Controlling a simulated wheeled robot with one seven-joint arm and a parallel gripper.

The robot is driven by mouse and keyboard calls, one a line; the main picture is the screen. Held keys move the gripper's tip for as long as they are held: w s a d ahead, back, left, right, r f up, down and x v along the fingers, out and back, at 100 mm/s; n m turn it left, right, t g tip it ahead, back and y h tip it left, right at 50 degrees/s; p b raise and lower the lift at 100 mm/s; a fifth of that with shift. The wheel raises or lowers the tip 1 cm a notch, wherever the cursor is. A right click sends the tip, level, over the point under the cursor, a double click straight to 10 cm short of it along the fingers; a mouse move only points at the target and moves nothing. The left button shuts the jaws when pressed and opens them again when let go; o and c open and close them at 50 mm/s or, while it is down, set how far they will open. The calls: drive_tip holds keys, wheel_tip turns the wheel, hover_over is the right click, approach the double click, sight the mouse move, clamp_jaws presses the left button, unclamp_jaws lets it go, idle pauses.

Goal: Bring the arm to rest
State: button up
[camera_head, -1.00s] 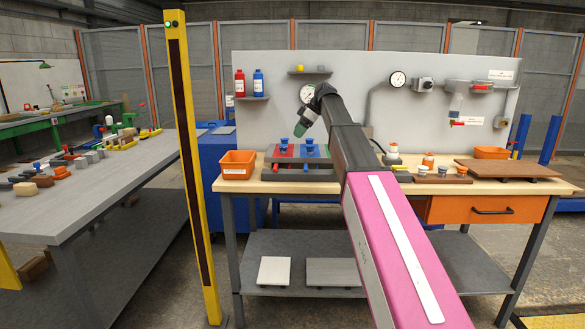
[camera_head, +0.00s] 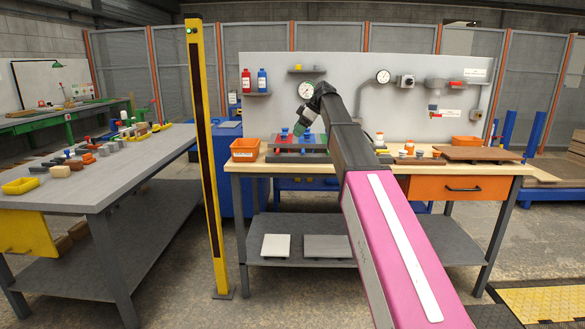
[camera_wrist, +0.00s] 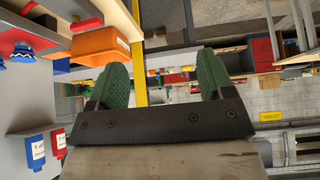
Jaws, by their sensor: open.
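My gripper (camera_wrist: 163,84) shows in the wrist view with its two green fingers wide apart and nothing between them. In the head view my arm, with a pink link and a dark forearm, reaches up toward the wooden workbench, and my gripper (camera_head: 302,123) is at its end. It hangs in front of the grey back panel, near the board with red and blue plates (camera_head: 290,143). From the head view I cannot tell how high it is above that board.
An orange bin (camera_head: 245,150) stands at the bench's left end; it also shows close by in the wrist view (camera_wrist: 100,46). A yellow post (camera_head: 208,170) rises left of the bench. A grey table (camera_head: 105,185) with several small items stands further left. A brown board (camera_head: 468,153) lies at the bench's right.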

drive_tip(key=s+d+f+m+h, duration=0.1)
drive_tip(key=s+d+f+m, duration=0.25)
drive_tip(key=f, duration=0.65)
drive_tip(key=s+d+f+m+h, duration=0.1)
drive_tip(key=s+d+f+m, duration=0.3)
drive_tip(key=f, duration=0.6)
drive_tip(key=s+d+f+m+h, duration=0.15)
drive_tip(key=s+f, duration=0.35)
drive_tip(key=f, duration=0.5)
drive_tip(key=s+d+f+m+h, duration=0.1)
drive_tip(key=s+d+f+m, duration=0.2)
drive_tip(key=s+f, duration=0.6)
drive_tip(key=s+d+f+m+h, duration=0.2)
drive_tip(key=s+d+f+m, duration=0.2)
drive_tip(key=s+f, duration=0.5)
drive_tip(key=s+m, duration=0.1)
drive_tip(key=s, duration=0.1)
drive_tip(key=shift+s+d+f, duration=0.2)
drive_tip(key=shift+s+f, duration=0.2)
